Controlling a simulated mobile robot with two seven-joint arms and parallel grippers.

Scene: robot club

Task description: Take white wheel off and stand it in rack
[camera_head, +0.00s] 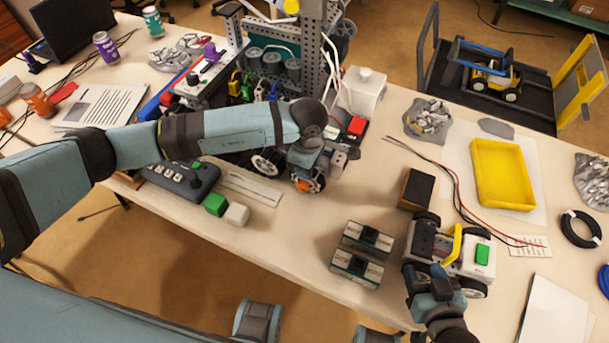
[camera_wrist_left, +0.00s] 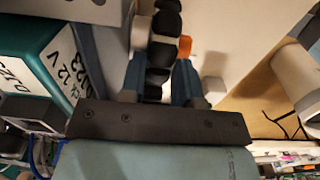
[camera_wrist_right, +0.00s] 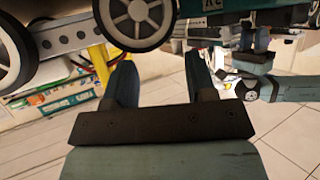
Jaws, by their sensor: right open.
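My left gripper (camera_head: 308,168) is low over the middle of the table. In the left wrist view its fingers (camera_wrist_left: 160,75) sit on either side of a wheel with black rollers (camera_wrist_left: 160,45) and an orange part, and seem closed on it. A small car (camera_head: 452,250) with white-hubbed black wheels stands at the table's front right. My right gripper (camera_head: 440,283) is at its near side, open and empty. In the right wrist view a white-hubbed wheel (camera_wrist_right: 137,18) is above and left of the fingers (camera_wrist_right: 160,70). I cannot clearly identify the rack.
Two teal-and-black packs (camera_head: 362,250) lie left of the car. A black-and-brown block (camera_head: 417,189) stands behind it. A yellow tray (camera_head: 502,174) is at the right. A metal frame (camera_head: 310,50) stands at the back. A control box (camera_head: 182,180) and green and white blocks lie left.

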